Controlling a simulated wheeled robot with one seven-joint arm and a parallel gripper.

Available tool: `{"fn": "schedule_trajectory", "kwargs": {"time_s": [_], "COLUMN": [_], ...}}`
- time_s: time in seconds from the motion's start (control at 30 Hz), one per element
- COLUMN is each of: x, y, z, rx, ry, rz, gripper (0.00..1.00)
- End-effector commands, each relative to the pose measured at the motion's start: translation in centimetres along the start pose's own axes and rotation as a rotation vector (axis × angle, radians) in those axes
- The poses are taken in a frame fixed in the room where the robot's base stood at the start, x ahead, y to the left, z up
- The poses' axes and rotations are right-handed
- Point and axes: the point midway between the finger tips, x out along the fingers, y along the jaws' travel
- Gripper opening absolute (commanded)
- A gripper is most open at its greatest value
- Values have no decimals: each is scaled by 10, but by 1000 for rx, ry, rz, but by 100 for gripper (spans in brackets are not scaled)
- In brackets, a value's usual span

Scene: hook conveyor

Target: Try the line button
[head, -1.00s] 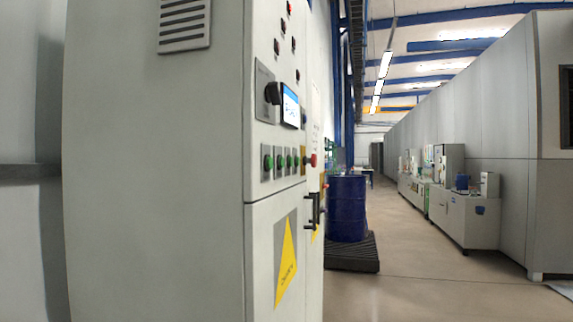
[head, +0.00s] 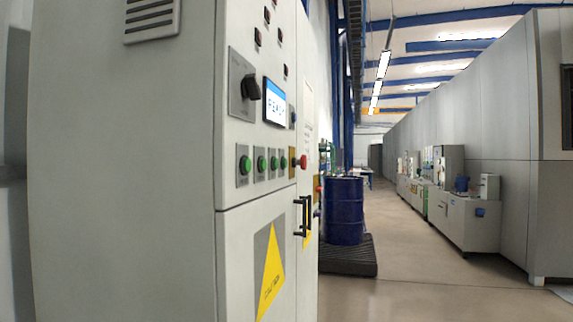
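A tall grey control cabinet (head: 120,180) fills the left of the head view, its front panel seen at a slant. A row of several green push buttons (head: 261,164) runs across the panel, with a red button (head: 302,162) at the right end. Which of them is the line button I cannot tell. Above the row are a black rotary switch (head: 250,87) and a lit blue-and-white display (head: 274,103). My gripper is not in view.
A black door handle (head: 301,217) and a yellow caution label (head: 270,272) are on the cabinet's lower front. A blue drum (head: 344,211) stands on a dark pallet (head: 348,259) beyond. Grey benches (head: 466,222) line the right wall. The floor between is clear.

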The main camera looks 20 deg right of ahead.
Motion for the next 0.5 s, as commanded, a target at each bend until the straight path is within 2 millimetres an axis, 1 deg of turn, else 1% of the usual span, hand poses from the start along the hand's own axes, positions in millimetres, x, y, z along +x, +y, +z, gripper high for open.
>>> {"fn": "schedule_trajectory", "kwargs": {"time_s": [0.03, 0.07, 0.4, 0.43, 0.5], "x": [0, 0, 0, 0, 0], "y": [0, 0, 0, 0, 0], "z": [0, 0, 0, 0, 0], "rx": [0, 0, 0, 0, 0], "ry": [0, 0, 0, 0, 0], "rz": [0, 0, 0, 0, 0], "gripper": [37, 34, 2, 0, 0]}}
